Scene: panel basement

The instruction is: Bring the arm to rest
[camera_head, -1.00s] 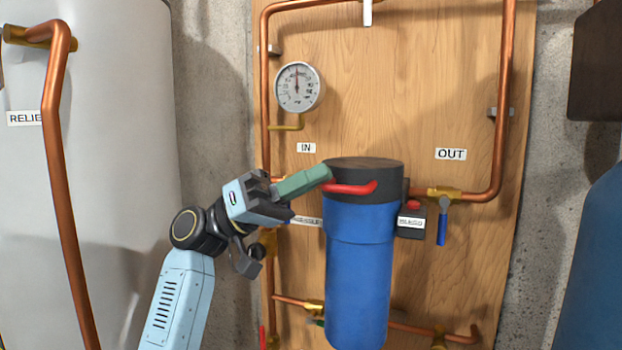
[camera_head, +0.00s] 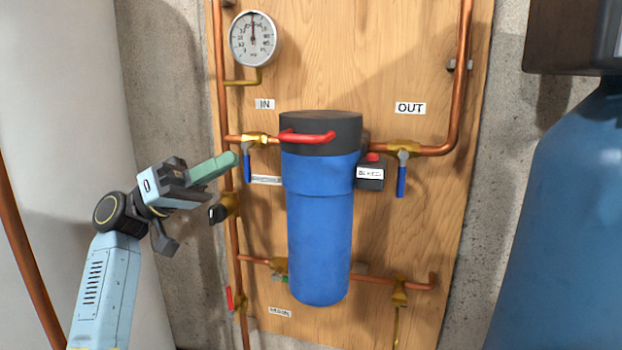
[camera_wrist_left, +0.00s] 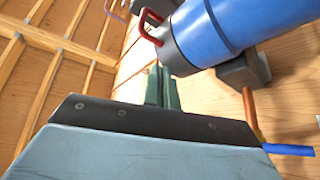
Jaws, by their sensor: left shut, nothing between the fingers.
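My left arm comes in from the lower left in the head view. Its gripper (camera_head: 232,158) has its green fingers together with nothing between them. It points right and stands left of the blue filter housing (camera_head: 320,225), with a gap between fingertips and housing in the picture. The fingertips appear close to the inlet valve's blue handle (camera_head: 247,164); I cannot tell the depth between them. In the left wrist view the closed green fingers (camera_wrist_left: 163,88) show below the blue housing (camera_wrist_left: 235,28) and its red handle (camera_wrist_left: 150,28). My right gripper is not in view.
Copper pipes (camera_head: 226,60), a gauge (camera_head: 253,38) and the outlet valve's blue handle (camera_head: 401,181) are on the wooden panel (camera_head: 430,240). A grey-white tank (camera_head: 60,110) stands left, close to my arm. A large blue tank (camera_head: 565,220) stands right.

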